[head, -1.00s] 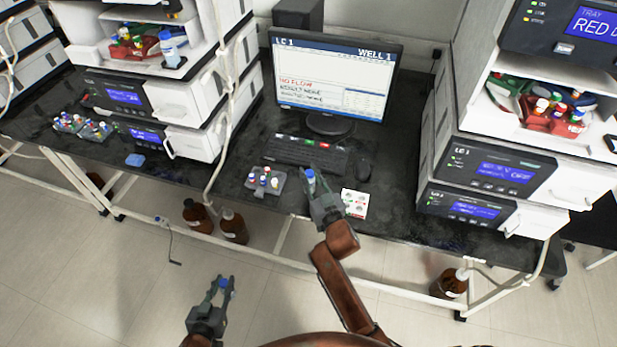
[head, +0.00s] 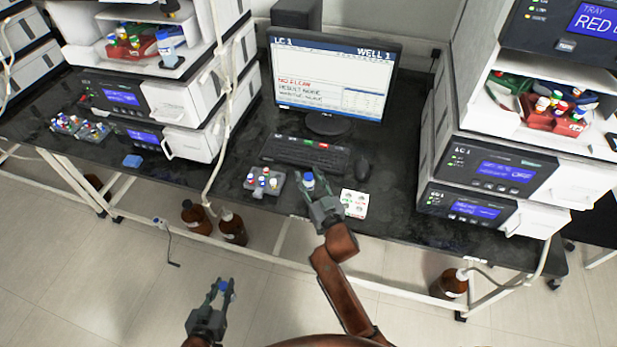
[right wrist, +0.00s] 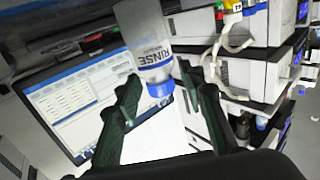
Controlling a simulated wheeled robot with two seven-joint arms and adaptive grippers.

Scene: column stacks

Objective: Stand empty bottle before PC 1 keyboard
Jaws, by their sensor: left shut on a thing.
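A small bottle with a blue cap (head: 308,182) is before the keyboard (head: 304,153), at the fingertips of my right gripper (head: 316,194). In the right wrist view a clear bottle with a white RINSE label (right wrist: 152,62) and a blue cap shows between the spread fingers (right wrist: 158,92). Gaps show beside the cap, so the right gripper looks open. Whether the bottle touches the desk is hidden. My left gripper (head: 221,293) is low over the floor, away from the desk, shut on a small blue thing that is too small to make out.
A vial rack (head: 264,182) is left of the bottle, and a marked white card (head: 354,203) is to its right. The mouse (head: 362,171) lies beside the keyboard. The monitor (head: 332,80) stands behind. Instrument stacks flank the desk. Another blue-capped bottle (head: 167,48) stands on the left stack.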

